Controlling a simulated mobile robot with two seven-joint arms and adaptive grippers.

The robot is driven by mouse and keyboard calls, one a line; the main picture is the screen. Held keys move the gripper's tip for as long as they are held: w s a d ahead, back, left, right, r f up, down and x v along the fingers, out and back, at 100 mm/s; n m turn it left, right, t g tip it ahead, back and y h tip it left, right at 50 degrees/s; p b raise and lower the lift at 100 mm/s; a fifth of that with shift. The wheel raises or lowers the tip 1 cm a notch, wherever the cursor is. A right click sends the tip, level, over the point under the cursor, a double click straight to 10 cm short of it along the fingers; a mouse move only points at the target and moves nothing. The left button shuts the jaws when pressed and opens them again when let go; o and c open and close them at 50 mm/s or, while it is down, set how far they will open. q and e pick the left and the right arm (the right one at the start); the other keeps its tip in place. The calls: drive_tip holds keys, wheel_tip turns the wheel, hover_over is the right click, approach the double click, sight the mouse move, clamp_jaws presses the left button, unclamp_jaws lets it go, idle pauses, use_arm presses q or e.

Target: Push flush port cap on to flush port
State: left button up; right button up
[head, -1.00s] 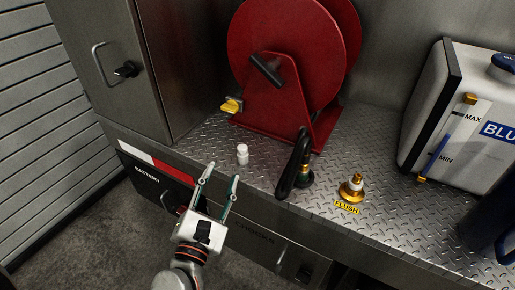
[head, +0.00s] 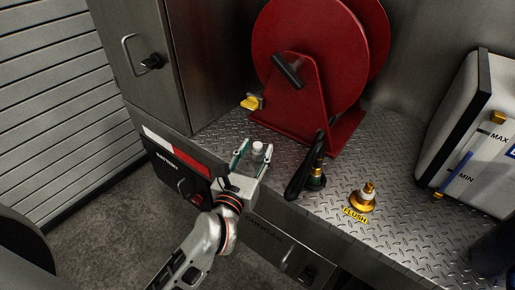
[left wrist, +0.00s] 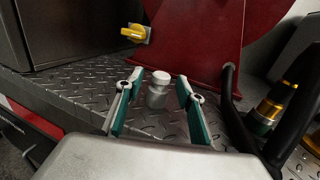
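The flush port cap is a small pale cap (head: 258,150) standing on the diamond-plate deck; it also shows in the left wrist view (left wrist: 158,90). My left gripper (head: 255,150) is open, with one finger on each side of the cap. In the left wrist view the fingers (left wrist: 157,92) show gaps to the cap on both sides. My right gripper is not in view.
A red hose reel (head: 315,70) stands behind the cap. Its black hose nozzle (head: 306,170) stands between cap and flush port. A yellow-handled valve (head: 252,102) is at back left. A white tank (head: 480,140) is at right. Deck between nozzle and flush port is clear.

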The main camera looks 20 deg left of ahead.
use_arm(q)
drive_tip(key=shift+w, duration=0.6)
drive_tip(key=c, duration=0.9)
drive_tip(key=shift+o, duration=0.2)
